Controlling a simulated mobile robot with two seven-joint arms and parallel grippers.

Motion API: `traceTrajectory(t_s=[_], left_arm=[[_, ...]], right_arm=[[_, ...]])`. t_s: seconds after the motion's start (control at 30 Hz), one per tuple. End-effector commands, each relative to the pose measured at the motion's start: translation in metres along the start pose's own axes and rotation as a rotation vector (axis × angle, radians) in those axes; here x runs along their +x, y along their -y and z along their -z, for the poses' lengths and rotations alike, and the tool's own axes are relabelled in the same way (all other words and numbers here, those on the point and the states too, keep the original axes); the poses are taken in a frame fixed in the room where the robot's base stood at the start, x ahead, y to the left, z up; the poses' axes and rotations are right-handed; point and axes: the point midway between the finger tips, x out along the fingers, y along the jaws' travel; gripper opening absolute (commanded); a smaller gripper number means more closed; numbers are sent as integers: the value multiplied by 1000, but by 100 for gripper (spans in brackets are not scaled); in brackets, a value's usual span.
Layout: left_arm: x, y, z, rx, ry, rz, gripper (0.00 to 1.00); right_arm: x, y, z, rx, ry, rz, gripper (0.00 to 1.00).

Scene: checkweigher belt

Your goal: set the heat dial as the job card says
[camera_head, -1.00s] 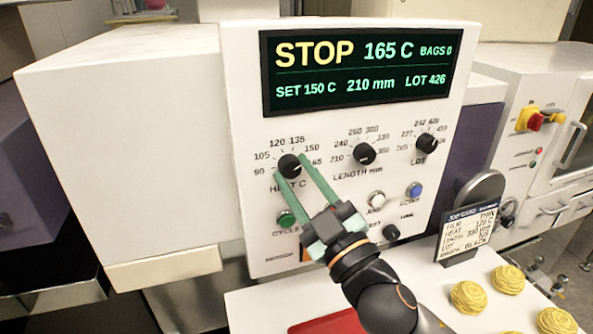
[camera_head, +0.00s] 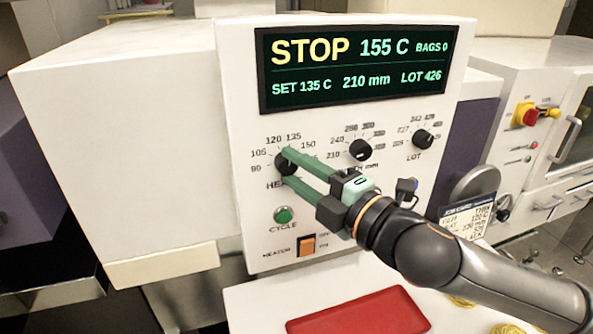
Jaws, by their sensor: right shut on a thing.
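The display (camera_head: 355,68) reads STOP, 155 C, SET 135 C, 210 mm and LOT 426. The job card (camera_head: 464,222) stands at the right, partly covered by my arm; its heat line appears to read 120 C. My left gripper is not in view.
The length dial (camera_head: 360,150) and lot dial (camera_head: 422,139) sit right of the heat dial. Below are a green cycle button (camera_head: 282,215) and an orange switch (camera_head: 307,245). A red tray (camera_head: 360,315) lies on the white surface below; yellow coils are mostly behind my arm.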

Motion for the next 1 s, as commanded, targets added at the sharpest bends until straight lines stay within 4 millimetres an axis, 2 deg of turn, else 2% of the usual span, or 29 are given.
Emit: traceTrajectory(t_s=[0.2, 0.5, 1.0], left_arm=[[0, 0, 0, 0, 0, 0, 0], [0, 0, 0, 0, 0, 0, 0], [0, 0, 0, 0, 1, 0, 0]], right_arm=[[0, -5, 0, -182, 0, 67, 0], [0, -5, 1, -357, 0, 142, 0], [1, -5, 1, -445, 1, 181, 0]])
